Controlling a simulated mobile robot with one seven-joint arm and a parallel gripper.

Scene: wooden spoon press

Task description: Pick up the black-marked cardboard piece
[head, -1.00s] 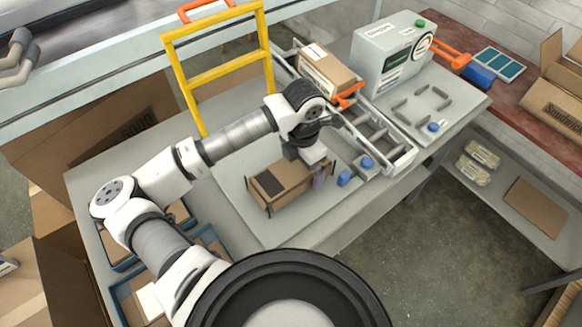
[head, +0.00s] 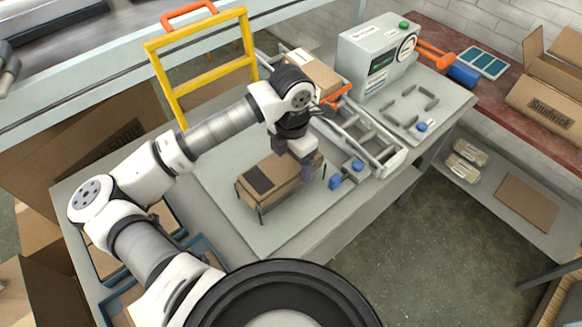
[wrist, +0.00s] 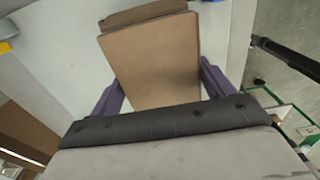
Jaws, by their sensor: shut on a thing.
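The cardboard piece (head: 284,182) is a brown box shape with a black patch (head: 258,179) near its left end. It is at thin dark upright posts over the pale board (head: 215,175). My gripper (head: 306,170) is over its right end, with purple fingers. In the wrist view the cardboard piece (wrist: 155,60) sits between the two fingers (wrist: 160,92), one along each side. The gripper is shut on it. The piece appears slightly above the board; its underside is hidden.
Blue knobs (head: 335,181) stand right of the piece. A grey rail frame (head: 365,135) lies behind them, with another carton (head: 312,72) beyond. A yellow frame (head: 205,82) stands at the back. Blue-edged trays (head: 200,250) are at front left.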

